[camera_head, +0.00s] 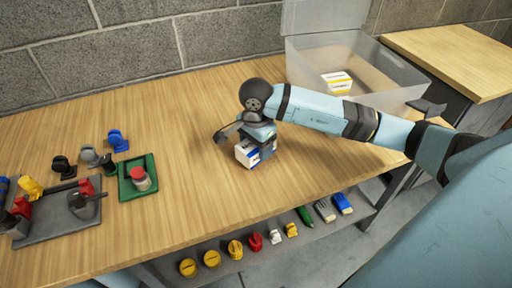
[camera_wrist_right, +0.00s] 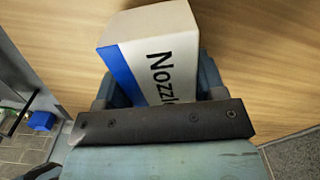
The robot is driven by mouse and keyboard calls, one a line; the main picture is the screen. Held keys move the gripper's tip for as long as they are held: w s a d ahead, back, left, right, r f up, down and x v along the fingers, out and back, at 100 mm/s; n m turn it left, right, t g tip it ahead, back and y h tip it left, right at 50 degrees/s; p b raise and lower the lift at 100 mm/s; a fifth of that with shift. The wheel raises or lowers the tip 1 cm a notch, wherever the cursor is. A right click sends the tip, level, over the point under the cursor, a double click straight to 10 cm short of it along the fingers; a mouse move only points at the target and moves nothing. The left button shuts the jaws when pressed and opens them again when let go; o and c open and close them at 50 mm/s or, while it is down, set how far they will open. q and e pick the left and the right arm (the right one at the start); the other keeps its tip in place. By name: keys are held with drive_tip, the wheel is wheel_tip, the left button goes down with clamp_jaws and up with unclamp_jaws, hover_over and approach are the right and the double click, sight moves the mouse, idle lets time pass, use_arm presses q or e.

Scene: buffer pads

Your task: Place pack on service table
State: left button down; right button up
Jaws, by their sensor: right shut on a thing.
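A white and blue pack (camera_head: 247,154) is in my right gripper (camera_head: 262,150), at the middle of the wooden service table (camera_head: 190,105). In the right wrist view the pack (camera_wrist_right: 150,50) shows a blue stripe and the printed letters "Nozzl", with the right gripper's fingers (camera_wrist_right: 155,92) on both its sides. The pack is at or just above the table top; I cannot tell whether it touches. My left gripper is not in view.
A clear open bin (camera_head: 300,65) with white and yellow packs (camera_head: 337,82) stands at the back right. A grey tray (camera_head: 60,222) and a green tray (camera_head: 128,187) with small parts lie at the left. Several coloured items line a lower shelf in front. Table around the pack is clear.

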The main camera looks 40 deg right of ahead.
drive_tip(key=shift+f, duration=0.35)
drive_tip(key=shift+f, duration=0.2)
drive_tip(key=o, duration=1)
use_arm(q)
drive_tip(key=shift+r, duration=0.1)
use_arm(e)
drive_tip(key=shift+r, duration=0.15)
drive_tip(key=shift+r, duration=0.25)
use_arm(q)
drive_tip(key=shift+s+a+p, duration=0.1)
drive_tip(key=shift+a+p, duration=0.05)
drive_tip(key=shift+p, duration=0.65)
use_arm(e)
wheel_tip(320, 180, up, 12)
drive_tip(key=shift+f, duration=0.15)
